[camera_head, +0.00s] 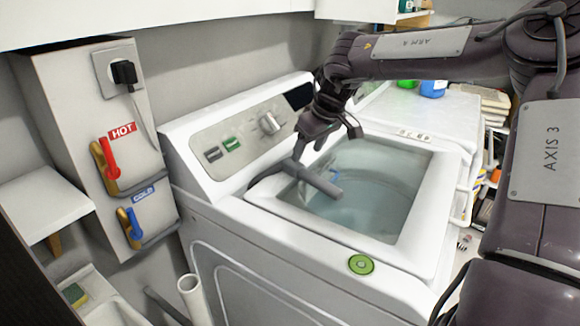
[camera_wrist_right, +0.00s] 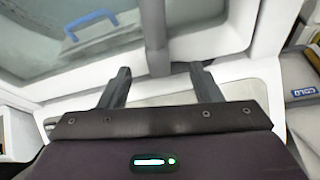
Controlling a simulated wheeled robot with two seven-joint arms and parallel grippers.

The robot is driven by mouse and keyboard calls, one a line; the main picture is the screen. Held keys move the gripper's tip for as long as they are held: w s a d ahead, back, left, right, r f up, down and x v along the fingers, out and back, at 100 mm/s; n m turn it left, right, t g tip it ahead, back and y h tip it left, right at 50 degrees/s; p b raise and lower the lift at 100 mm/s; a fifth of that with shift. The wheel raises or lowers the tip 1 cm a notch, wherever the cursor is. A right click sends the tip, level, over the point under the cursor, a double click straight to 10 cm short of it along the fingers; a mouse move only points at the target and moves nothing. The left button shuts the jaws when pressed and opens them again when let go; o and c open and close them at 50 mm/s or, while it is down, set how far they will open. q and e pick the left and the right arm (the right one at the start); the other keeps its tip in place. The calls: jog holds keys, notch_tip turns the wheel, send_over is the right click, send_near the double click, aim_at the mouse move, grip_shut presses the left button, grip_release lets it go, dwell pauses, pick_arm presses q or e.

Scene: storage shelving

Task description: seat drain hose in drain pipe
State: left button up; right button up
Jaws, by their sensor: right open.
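The dark grey drain hose (camera_head: 318,180) lies across the left rim of the washer's top, its free end over the glassy lid area. The drain pipe (camera_head: 190,287) is a white upright tube with an open top, left of the washer at the bottom. My right gripper (camera_head: 327,141) is above the hose with its fingers apart. In the wrist view, the hose (camera_wrist_right: 153,38) runs between and beyond the open fingertips (camera_wrist_right: 161,68); contact cannot be told. My left gripper is not in view.
The white washer (camera_head: 300,250) has a control panel (camera_head: 240,135) at its back. Red and blue valve handles (camera_head: 110,158) sit on the wall box at left. A second white machine (camera_head: 430,115) stands beyond.

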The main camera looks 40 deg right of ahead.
aim_at(304, 169)
jog(key=shift+x, duration=1.2)
jog(key=f, duration=0.3)
jog(key=f+p, duration=0.1)
jog(key=shift+w+d+f, duration=0.25)
jog(key=shift+f, duration=0.05)
jog(key=shift+w+f, duration=0.25)
jog(key=shift+f, duration=0.1)
jog(key=c, duration=0.7)
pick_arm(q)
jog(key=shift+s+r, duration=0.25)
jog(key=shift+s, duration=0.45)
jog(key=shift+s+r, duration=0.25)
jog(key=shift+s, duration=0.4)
pick_arm(e)
jog(key=shift+r, duration=0.1)
jog(key=c, duration=0.4)
